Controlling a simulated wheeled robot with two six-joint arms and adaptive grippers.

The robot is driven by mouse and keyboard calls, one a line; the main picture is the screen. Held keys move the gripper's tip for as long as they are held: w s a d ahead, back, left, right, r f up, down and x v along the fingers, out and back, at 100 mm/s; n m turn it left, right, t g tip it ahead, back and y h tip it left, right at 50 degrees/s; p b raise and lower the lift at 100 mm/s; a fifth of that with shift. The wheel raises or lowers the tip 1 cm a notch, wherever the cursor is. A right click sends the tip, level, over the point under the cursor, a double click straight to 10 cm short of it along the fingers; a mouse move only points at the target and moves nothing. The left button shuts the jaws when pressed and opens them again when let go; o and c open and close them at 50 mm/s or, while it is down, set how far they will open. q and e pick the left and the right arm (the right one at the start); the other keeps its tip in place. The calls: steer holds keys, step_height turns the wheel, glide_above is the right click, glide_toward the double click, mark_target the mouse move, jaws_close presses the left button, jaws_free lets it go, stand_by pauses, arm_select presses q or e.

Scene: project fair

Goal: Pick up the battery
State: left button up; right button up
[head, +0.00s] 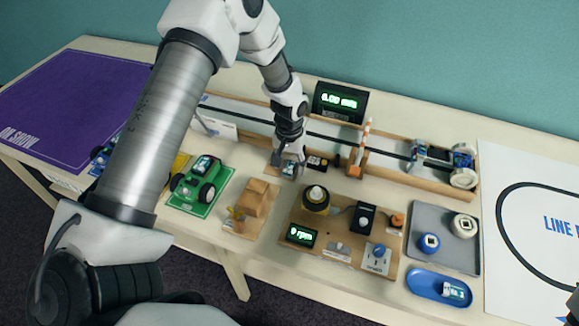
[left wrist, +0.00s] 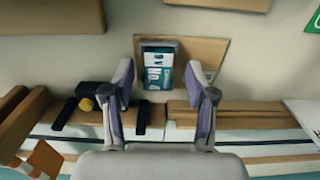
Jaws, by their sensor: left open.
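A teal and white battery pack (left wrist: 158,68) with printed lettering stands in a dark holder on a small wooden plate (left wrist: 208,48) in the left wrist view. In the head view the battery (head: 289,169) shows as a small blue and white patch under my left gripper (head: 288,163), which covers much of it. My left gripper (left wrist: 160,108) is open and empty, with its two fingers on either side of the battery's line and apart from it.
A wooden track (head: 400,178) with a wheeled car and a display (head: 339,102) lie behind. A green car (head: 197,182), a wooden block stand (head: 251,208) and a board with devices (head: 345,240) stand in front. A grey tray (head: 452,258) and blue dish (head: 426,285) are at right.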

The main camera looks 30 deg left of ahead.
arm_select(q)
steer(key=shift+d, duration=0.1)
jaws_close()
steer(key=shift+r, duration=0.1)
